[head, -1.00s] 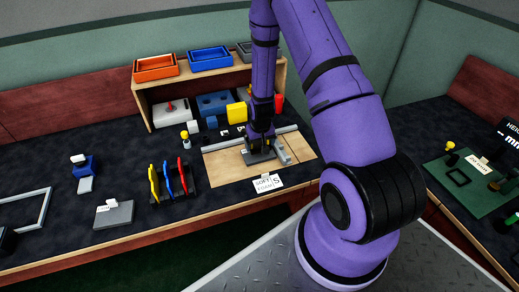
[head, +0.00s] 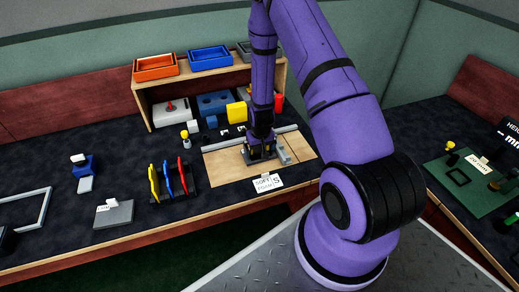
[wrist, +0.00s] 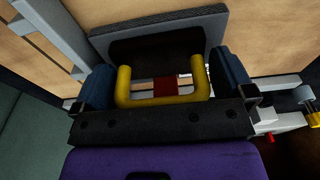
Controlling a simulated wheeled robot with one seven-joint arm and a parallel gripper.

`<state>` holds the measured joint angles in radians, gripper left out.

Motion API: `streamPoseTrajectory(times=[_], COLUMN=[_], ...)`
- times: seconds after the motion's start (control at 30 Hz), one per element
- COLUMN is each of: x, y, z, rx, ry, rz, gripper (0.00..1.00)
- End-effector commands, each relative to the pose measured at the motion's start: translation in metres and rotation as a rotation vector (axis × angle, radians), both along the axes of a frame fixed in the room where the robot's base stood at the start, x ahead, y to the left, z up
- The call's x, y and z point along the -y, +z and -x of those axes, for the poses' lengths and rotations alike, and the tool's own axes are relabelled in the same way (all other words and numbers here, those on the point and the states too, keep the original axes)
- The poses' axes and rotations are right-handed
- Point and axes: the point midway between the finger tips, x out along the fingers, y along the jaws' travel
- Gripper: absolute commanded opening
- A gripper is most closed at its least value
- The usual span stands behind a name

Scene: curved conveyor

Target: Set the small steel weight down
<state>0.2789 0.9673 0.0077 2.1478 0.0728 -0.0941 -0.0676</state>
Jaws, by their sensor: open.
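My gripper (head: 262,154) is low over the wooden board (head: 220,170) on the dark bench. In the wrist view, its two blue-padded fingers (wrist: 162,84) stand apart. Between them is a yellow U-shaped handle (wrist: 124,88), with a red patch seen through it. A dark body with a grey plate (wrist: 160,32) lies just beyond the handle. A grey block (head: 284,156) stands right of the gripper on the board. I cannot tell for sure which grey piece is the small steel weight, or whether the fingers touch the handle.
A pale rail (head: 285,129) runs along the board's back edge. A printed card (head: 268,183) lies at its front. A rack of coloured tools (head: 172,185) stands left. A shelf with an orange bin (head: 156,68) and a blue bin (head: 210,58) stands behind.

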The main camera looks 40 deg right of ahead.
Motion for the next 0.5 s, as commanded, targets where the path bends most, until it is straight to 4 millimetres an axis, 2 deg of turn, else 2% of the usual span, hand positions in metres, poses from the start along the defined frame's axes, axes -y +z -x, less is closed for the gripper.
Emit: streamPoseTrajectory(times=[0.17, 0.5], x=[0.000, -0.003], y=[0.022, 0.080], z=[0.001, 0.008], rx=[0.004, 0.004], ry=[0.000, 0.001], rz=[0.001, 0.001], gripper=[1.00, 1.00])
